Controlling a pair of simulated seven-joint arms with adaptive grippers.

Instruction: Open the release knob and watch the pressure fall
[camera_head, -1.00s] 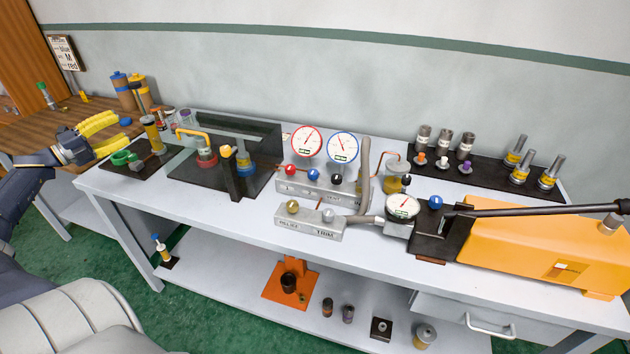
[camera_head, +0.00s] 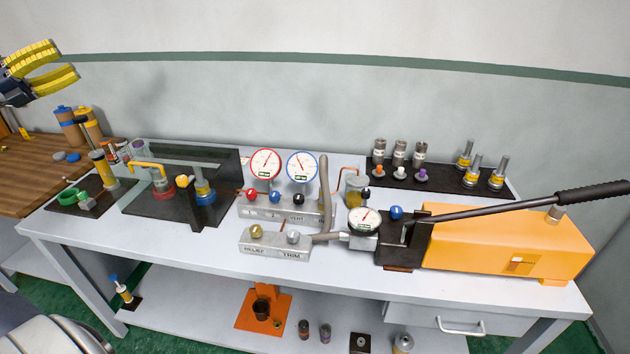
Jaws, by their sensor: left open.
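A small manifold block marked RELIEF and TRIM (camera_head: 274,246) carries a brass knob (camera_head: 255,231) and a silver knob (camera_head: 293,237). A round white gauge (camera_head: 364,221) sits between that block and the orange hand pump (camera_head: 500,245). A blue knob (camera_head: 396,213) stands on the pump's dark head, beside the gauge. I cannot tell which knob is the release knob, and the needle is too small to read. My left gripper (camera_head: 66,62), with yellow fingers, is open and empty at the upper left, far from the knobs. My right gripper is out of view.
A rear manifold (camera_head: 285,209) has red, blue and black knobs under two gauges (camera_head: 265,164) (camera_head: 301,166). The long pump lever (camera_head: 490,208) reaches right. A dark tray (camera_head: 440,175) holds several fittings. A clear-shielded fixture (camera_head: 180,188) stands left. The bench's front left is clear.

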